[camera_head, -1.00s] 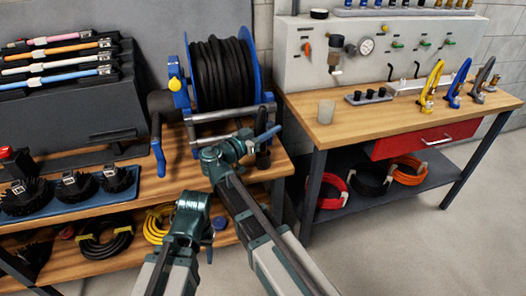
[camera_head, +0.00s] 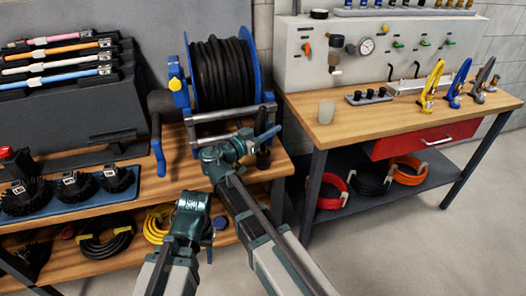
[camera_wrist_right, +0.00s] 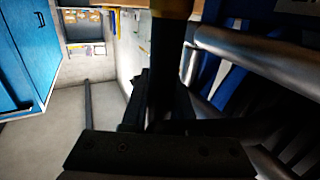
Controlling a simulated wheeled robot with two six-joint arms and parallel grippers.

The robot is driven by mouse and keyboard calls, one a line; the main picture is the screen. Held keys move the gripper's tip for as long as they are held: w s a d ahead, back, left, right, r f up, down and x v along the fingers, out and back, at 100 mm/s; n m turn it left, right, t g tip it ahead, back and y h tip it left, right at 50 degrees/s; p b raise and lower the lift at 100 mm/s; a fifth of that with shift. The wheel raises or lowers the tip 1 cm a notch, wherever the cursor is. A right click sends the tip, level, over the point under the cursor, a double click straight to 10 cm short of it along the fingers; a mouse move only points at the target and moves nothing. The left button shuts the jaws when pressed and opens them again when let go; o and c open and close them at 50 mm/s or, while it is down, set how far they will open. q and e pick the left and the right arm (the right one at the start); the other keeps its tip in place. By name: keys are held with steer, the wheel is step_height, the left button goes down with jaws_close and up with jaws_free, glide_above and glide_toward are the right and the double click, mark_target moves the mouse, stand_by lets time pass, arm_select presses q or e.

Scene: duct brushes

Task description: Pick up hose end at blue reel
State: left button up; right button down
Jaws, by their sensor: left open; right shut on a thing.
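The blue reel (camera_head: 252,62) stands on the wooden bench with black hose (camera_head: 222,75) wound on its drum. My right gripper (camera_head: 260,148) is at the reel's front right corner, shut on the dark hose end (camera_head: 263,160), which hangs upright there. In the right wrist view the dark hose end (camera_wrist_right: 168,75) runs up between the shadowed jaws, beside the reel's metal bars. My left gripper (camera_head: 208,240) is open and empty, low in front of the bench edge; its fingers are mostly hidden behind its wrist.
A grey rack (camera_head: 75,120) of brushes and a blue tray (camera_head: 140,188) of round brush heads are on the left. Coiled hoses lie on the lower shelf. A second bench (camera_head: 420,122) with a red drawer stands right. Floor (camera_head: 440,240) at right is clear.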

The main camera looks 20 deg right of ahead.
steer(key=shift+r, duration=0.15)
step_height(320, 180, up, 10)
steer(key=p, duration=1)
